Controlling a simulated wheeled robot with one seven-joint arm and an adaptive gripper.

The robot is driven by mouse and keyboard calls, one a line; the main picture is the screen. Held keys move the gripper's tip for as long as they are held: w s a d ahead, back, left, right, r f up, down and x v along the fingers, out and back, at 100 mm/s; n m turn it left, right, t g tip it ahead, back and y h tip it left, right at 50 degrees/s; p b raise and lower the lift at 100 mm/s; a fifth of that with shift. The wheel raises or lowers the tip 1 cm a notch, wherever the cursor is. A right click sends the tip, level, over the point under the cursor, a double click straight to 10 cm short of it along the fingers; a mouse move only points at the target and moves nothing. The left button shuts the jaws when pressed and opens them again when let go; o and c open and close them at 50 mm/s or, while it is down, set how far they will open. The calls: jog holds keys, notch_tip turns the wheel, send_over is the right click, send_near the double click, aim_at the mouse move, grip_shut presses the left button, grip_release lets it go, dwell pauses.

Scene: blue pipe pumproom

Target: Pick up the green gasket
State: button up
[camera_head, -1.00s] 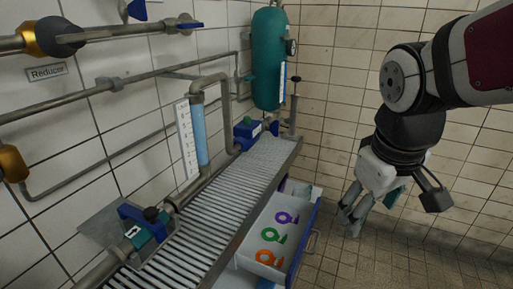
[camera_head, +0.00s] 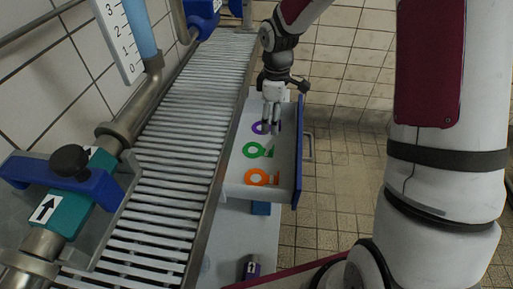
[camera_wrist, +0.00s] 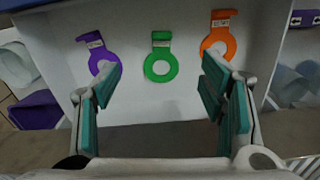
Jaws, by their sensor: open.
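The green gasket (camera_head: 257,149) is a ring with a labelled tab, lying flat in the open drawer (camera_head: 232,186) between a purple and an orange gasket. In the wrist view the green gasket (camera_wrist: 160,68) lies ahead of my gripper, centred between its fingers. My gripper (camera_head: 271,128) is over the drawer, near the purple gasket in the head view, and partly covers that one. In the wrist view my gripper (camera_wrist: 161,95) has its teal-padded fingers wide apart with nothing between them. None of the fingers visibly touches the green gasket.
The purple gasket (camera_wrist: 104,60) lies left and the orange gasket (camera_wrist: 217,40) right in the wrist view. A slatted metal grating (camera_head: 178,130) runs along the drawer's left. A blue drawer front (camera_head: 298,165) with a handle bounds the right. Tiled floor lies beyond.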

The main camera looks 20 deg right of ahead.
aim_at(271, 148)
notch_tip(271, 148, down, 13)
jog(key=b, duration=0.5)
jog(key=shift+s+a+f, duration=0.1)
jog(key=c, duration=1.2)
